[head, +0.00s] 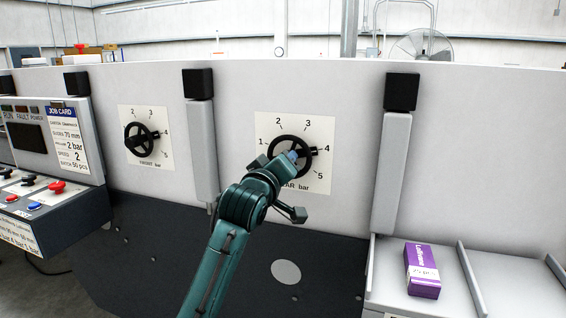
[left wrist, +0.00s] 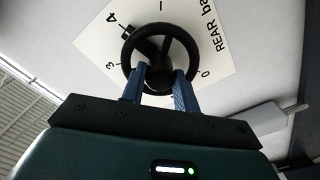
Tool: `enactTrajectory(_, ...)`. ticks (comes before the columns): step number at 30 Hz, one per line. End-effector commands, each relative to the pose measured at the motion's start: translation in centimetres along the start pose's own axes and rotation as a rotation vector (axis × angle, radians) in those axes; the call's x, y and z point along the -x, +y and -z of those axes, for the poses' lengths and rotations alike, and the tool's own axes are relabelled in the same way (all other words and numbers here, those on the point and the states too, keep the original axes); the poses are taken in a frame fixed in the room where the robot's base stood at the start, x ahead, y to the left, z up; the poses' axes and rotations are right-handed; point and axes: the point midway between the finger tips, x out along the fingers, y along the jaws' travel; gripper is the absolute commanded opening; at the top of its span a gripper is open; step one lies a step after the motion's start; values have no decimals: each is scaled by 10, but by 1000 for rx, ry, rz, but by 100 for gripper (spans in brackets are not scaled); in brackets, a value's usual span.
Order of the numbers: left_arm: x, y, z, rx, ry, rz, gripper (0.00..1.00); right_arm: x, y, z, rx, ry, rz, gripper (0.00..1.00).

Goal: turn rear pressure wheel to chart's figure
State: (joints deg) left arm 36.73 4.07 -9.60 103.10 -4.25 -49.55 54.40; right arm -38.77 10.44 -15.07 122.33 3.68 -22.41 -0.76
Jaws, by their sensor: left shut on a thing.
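The rear pressure wheel (head: 278,144) is a black handwheel on a white dial plate (head: 265,124) marked 1 to 5. Its black pointer knob (head: 313,150) sits close to the 4. My left gripper (head: 293,156) covers the wheel's lower middle. In the left wrist view, the blue fingers of my left gripper (left wrist: 160,90) are shut on a dark part of the rear wheel (left wrist: 160,28). The knob there also lies near the 4. The job card (head: 65,135) at left shows 2 bar. My right gripper is not in view.
The front wheel (head: 142,140) is on its own plate to the left. Grey posts with black caps flank the rear dial, one left (head: 203,150) and one right (head: 393,150). A purple carton (head: 422,270) lies on the tray at lower right. A button console (head: 45,210) stands at left.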

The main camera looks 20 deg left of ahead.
Motion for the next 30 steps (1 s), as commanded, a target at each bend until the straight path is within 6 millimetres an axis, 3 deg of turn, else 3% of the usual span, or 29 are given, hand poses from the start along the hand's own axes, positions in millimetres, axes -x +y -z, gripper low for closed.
enactTrajectory(12, 0, 0, 1, 6, 2, 0, 8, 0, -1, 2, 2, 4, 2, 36)
enactTrajectory(13, 0, 0, 1, 5, 2, 0, 33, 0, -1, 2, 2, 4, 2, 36)
enactTrajectory(18, 0, 0, 0, 5, 2, 0, 47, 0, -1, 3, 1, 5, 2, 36)
enactTrajectory(21, 0, 0, 0, 5, 1, 0, 52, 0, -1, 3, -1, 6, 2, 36)
enactTrajectory(30, 5, 0, 0, 5, 1, -1, 52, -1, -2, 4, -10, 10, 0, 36)
